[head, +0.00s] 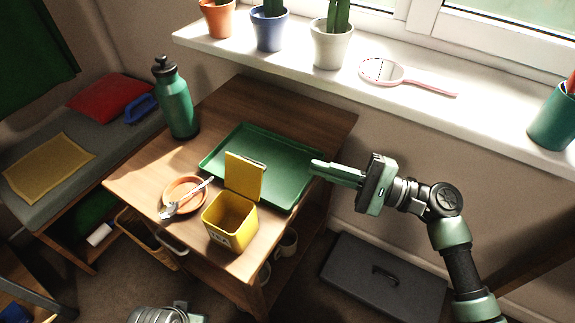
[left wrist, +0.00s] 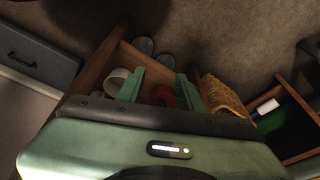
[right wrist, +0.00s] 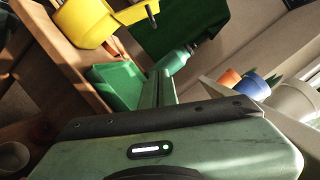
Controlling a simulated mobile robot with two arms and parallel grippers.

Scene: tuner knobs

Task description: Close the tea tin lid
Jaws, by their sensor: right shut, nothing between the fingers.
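The yellow tea tin (head: 224,224) stands on the wooden table, open at the top. Its yellow lid (head: 244,177) stands raised at the tin's back edge. In the right wrist view the tin (right wrist: 82,22) is at the top left, partly cut off by the frame. My right gripper (head: 316,167) is shut and empty, over the right edge of the green tray, right of the lid and apart from it. Its closed fingers also show in the right wrist view (right wrist: 160,82). My left gripper (left wrist: 160,78) is open and empty, pointing down toward the table's lower shelf; the tin is not in that view.
A green tray (head: 282,192) lies behind the tin. An orange saucer (head: 178,190) with a spoon (head: 186,200) is left of it. A green bottle (head: 177,103) stands at the table's back left. A windowsill (head: 480,110) with pots runs behind.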

